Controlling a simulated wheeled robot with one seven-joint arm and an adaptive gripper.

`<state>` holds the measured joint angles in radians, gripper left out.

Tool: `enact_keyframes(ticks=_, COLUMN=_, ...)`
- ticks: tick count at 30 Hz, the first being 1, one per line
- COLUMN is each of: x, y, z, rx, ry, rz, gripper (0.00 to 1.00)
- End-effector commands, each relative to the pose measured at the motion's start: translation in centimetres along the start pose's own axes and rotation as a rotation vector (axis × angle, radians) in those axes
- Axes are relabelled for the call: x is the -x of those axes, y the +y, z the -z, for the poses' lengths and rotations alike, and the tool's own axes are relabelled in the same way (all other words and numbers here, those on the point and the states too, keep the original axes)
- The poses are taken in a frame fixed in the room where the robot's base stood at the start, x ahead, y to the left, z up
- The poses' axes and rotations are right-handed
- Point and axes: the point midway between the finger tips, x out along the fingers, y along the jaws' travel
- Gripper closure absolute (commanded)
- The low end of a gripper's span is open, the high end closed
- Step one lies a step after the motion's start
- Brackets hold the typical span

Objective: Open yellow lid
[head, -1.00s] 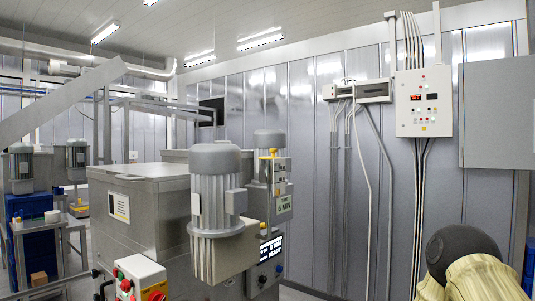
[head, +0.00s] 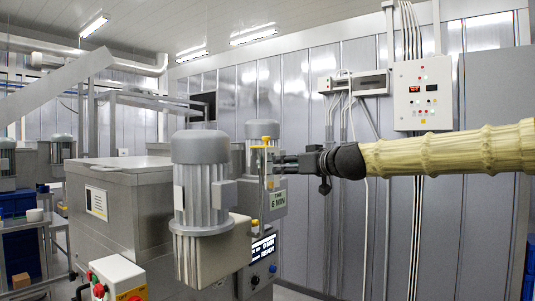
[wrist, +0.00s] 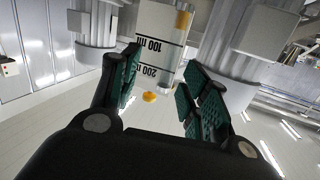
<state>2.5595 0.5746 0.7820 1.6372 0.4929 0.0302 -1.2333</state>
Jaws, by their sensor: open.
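The yellow lid (head: 265,139) shows in the head view at the top of a slim upright tube on the grey machine. In the wrist view a small yellow piece, seemingly this lid (wrist: 150,97), shows between the fingers near the end of the clear tube (wrist: 172,55). Whether the lid is closed on the tube I cannot tell. My gripper (head: 282,162) points left at the tube, just below the lid's height. Its green-padded fingers also show in the wrist view (wrist: 160,80), spread apart with nothing gripped. Contact with the tube is not clear.
A scale plate (wrist: 160,45) marked 100 ml and 200 ml stands behind the tube. A large grey motor (head: 201,180) stands close on the left. A control box (head: 422,92) hangs on the wall at right.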

Motion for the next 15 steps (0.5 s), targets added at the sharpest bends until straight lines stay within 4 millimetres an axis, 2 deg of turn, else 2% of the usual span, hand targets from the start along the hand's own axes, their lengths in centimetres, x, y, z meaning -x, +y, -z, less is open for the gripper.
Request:
enact_keyframes(ticks=1, x=0.9, y=-0.1, z=2.5, rx=0.015, ry=0.034, rz=0.007, gripper=0.54)
enact_keyframes(ticks=3, x=1.9, y=-0.3, z=5.3, rx=0.033, ry=0.07, rz=0.016, gripper=0.54)
enact_keyframes(ticks=6, x=2.6, y=-0.7, z=7.4, rx=0.048, ry=0.098, rz=0.027, gripper=0.54)
enact_keyframes(ticks=10, x=2.4, y=-1.0, z=8.4, rx=0.054, ry=0.109, rz=0.033, gripper=0.54)
enact_keyframes(ticks=15, x=0.6, y=-1.2, z=8.6, rx=0.054, ry=0.106, rz=0.035, gripper=0.54)
